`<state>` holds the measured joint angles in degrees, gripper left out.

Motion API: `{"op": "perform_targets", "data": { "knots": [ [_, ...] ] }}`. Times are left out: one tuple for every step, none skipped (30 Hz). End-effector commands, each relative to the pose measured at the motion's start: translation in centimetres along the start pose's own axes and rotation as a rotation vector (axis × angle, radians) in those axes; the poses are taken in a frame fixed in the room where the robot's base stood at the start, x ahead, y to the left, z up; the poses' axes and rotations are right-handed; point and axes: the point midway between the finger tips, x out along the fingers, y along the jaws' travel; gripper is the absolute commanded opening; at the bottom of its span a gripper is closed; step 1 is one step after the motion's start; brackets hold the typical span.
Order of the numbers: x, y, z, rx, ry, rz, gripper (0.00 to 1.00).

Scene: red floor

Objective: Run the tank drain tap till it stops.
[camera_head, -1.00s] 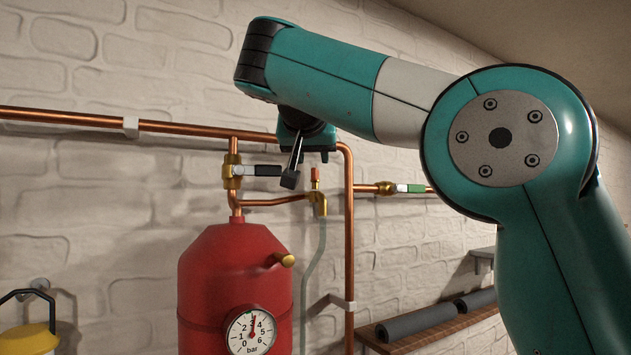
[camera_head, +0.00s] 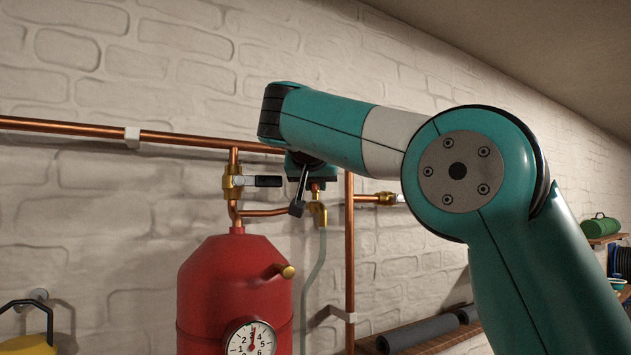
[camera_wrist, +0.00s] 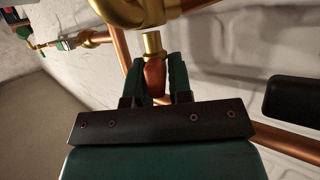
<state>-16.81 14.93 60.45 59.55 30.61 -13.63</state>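The drain tap (camera_head: 318,213) is a small brass tap with a clear hose hanging from its spout, on a short copper branch above the red tank (camera_head: 232,290). Its copper-red handle (camera_wrist: 154,76) shows in the wrist view between the two fingers of my gripper (camera_wrist: 156,76). The fingers stand apart, one on each side of the handle. I cannot make out a firm contact on both sides. In the head view my gripper (camera_head: 312,181) is at the tap's top, with the fingers mostly hidden. The tank's gauge (camera_head: 251,340) points near 3.
A brass valve with a black lever (camera_head: 268,181) is just left of the tap; the lever also shows in the wrist view (camera_wrist: 291,100). A copper pipe (camera_head: 349,260) runs down close on the right. A shelf with grey rolls (camera_head: 418,334) is at lower right.

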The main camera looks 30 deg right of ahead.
Motion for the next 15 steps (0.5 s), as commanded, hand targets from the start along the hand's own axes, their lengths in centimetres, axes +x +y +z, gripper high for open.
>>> {"op": "perform_targets", "data": {
  "knots": [
    [-0.02, -0.02, -0.04, 0.0, 0.0, 0.001, 0.0],
    [-0.05, -0.04, -0.11, 0.002, -0.001, 0.005, 0.0],
    [-0.08, -0.07, -0.25, 0.006, -0.002, 0.015, 0.0],
    [-0.1, -0.11, -0.35, 0.01, -0.003, 0.026, 0.0],
    [-0.1, -0.14, -0.42, 0.015, -0.005, 0.039, 0.0],
    [-0.1, -0.17, -0.48, 0.023, -0.005, 0.058, 0.0],
    [-0.12, -0.14, -0.49, 0.029, -0.005, 0.073, 0.0],
    [-0.14, -0.16, -0.48, 0.034, -0.004, 0.085, 0.0],
    [-0.14, -0.14, -0.4, 0.041, -0.004, 0.101, 0.0],
    [-0.11, -0.14, -0.33, 0.044, -0.003, 0.109, 0.0],
    [-0.09, -0.1, -0.26, 0.047, -0.002, 0.117, 0.0],
    [-0.07, -0.05, -0.17, 0.05, -0.001, 0.124, 0.0],
    [-0.05, -0.03, -0.11, 0.051, 0.0, 0.126, 0.0],
    [-0.03, -0.02, -0.06, 0.052, 0.0, 0.127, 0.0],
    [-0.01, 0.0, -0.01, 0.052, 0.0, 0.127, 0.0]
  ]
}}
